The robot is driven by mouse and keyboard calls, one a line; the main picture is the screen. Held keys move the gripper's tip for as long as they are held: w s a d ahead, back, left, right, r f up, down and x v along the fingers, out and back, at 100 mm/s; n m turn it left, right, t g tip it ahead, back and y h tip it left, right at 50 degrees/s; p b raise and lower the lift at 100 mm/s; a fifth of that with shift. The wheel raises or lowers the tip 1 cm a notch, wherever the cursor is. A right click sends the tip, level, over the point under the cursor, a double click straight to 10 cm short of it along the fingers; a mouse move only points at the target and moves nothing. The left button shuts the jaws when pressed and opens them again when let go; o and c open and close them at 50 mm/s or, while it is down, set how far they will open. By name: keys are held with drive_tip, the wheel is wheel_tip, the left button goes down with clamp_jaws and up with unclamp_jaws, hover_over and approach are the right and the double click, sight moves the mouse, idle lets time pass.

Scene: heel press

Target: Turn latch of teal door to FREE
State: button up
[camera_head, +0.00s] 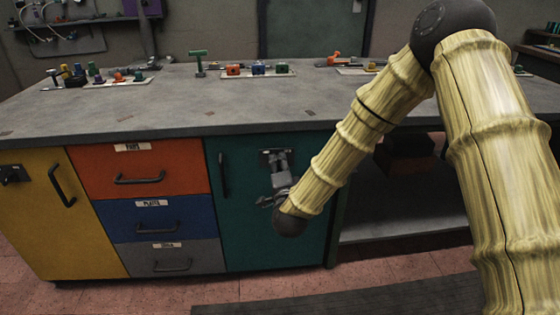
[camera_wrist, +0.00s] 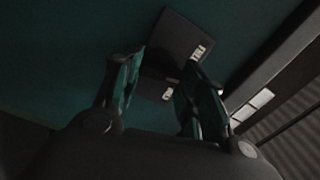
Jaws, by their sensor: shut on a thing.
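The teal door (camera_head: 240,235) is the front of the right-hand cabinet bay under the workbench, with a dark vertical handle (camera_head: 222,175) near its left edge. The latch (camera_head: 268,155) is a dark plate high on the door, right of the handle; it also shows in the wrist view (camera_wrist: 178,38), with small pale labels too dim to read. My gripper (camera_head: 280,163) is at the latch, in front of the door. In the wrist view my gripper (camera_wrist: 158,85) has its two fingers on either side of the latch's lower part, shut on it. The fingers hide part of the latch, and its turned position is unclear.
A yellow door (camera_head: 50,220) and orange, blue and grey drawers (camera_head: 140,173) lie left of the teal door. The grey benchtop (camera_head: 160,110) above carries several small fixtures toward the back. An open bay with a shelf (camera_head: 400,220) is to the right.

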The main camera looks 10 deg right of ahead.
drive_tip(key=n+p, duration=0.2)
drive_tip(key=n, duration=0.1)
drive_tip(key=shift+r, duration=0.2)
drive_tip(key=shift+f+n+p, duration=0.1)
drive_tip(key=shift+n+p, duration=0.8)
drive_tip(key=shift+n, duration=0.8)
drive_tip(key=o, duration=1)
drive_tip(key=shift+o, duration=0.2)
drive_tip(key=s, duration=1.2)
